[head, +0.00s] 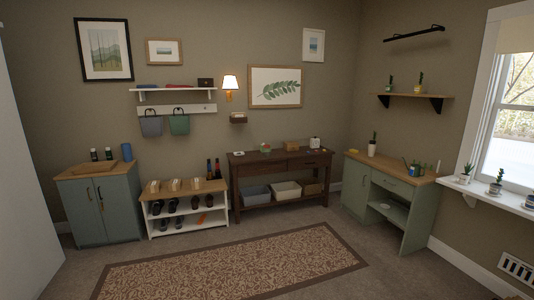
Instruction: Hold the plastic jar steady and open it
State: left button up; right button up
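I cannot pick out the plastic jar with certainty from this distance. A small white object (315,142) stands on the right part of the dark wooden console table (245,158); it is too small to tell whether it is a jar. Two small dark containers with light tops, one on the left (94,154) and one on the right (109,153), stand on the green cabinet (120,205) at the left. Neither of my grippers is in view.
A patterned rug (235,268) lies on open floor in front of the furniture. A shoe bench (190,190) stands between cabinet and console. A green desk (415,182) with a plant and small items is at the right, near a windowsill (490,196) with potted plants.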

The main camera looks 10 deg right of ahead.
aim_at(266, 151)
jog(key=z, duration=0.25)
jog(key=i, duration=4.75)
